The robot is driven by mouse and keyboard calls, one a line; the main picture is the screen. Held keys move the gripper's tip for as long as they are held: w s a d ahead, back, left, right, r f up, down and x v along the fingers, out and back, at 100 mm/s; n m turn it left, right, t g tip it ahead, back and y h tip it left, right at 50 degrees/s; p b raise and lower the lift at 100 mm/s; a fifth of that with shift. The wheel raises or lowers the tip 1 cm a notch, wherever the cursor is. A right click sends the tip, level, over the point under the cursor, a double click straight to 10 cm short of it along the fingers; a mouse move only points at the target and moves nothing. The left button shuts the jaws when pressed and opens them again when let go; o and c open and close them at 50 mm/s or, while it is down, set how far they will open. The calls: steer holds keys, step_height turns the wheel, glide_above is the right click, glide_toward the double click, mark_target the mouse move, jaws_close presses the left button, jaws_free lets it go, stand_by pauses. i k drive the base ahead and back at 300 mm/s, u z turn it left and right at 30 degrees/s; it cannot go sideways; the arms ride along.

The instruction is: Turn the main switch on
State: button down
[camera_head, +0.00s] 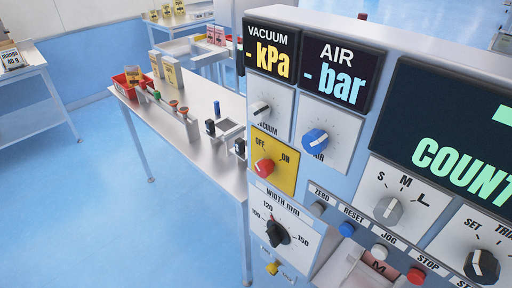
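The main switch is a red rotary knob (265,168) on a yellow plate (286,178) marked OFF at upper left and ON at upper right. The plate sits on the left part of the machine's front panel. Which mark the knob points to is too small to tell surely. The vacuum display (271,50) reads "- kPa" and the air display (335,74) reads "- bar", dashes without numbers. My gripper is not in view.
A row of buttons runs along a ledge at lower right, including a red one (416,275). A table (206,100) with small items stands left; blue floor is clear.

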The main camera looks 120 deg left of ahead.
mark_target(264, 167)
steer(key=k, duration=0.4)
steer(key=z, duration=1)
steer(key=i, duration=1.8)
steer(key=u, duration=5.1)
steer(key=i, duration=1.05)
